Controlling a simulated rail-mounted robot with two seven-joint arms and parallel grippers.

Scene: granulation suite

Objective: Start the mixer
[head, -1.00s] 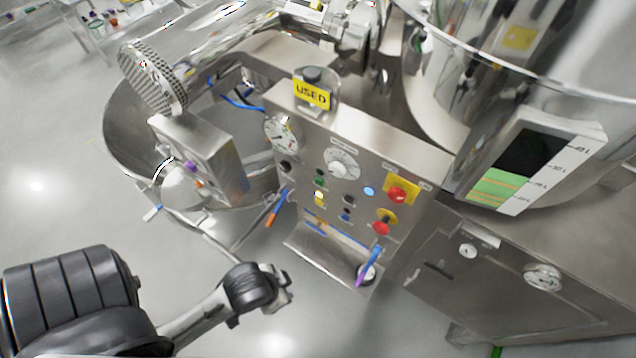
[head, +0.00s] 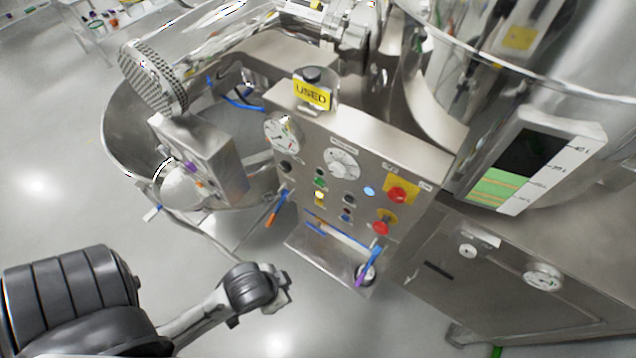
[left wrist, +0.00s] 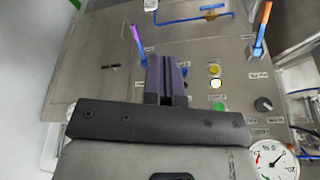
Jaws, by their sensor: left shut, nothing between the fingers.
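The mixer's steel control panel (head: 300,140) stands in the middle of the head view. It has a round dial (head: 341,163), a green button (head: 320,182), a lit whitish button (head: 319,195) with yellow below it, a lit blue lamp (head: 369,191) and two red knobs on yellow plates (head: 397,194). My left gripper (head: 280,288) is below and in front of the panel, apart from it. In the left wrist view, its shut, empty fingers (left wrist: 166,80) point at the panel, with the green button (left wrist: 219,106) to their right. The fingers hide part of the panel. My right gripper is not in view.
A yellow USED sign (head: 312,95) sits on top of the panel. A large steel bowl (head: 125,150) is left of the panel. The floor at lower centre is clear.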

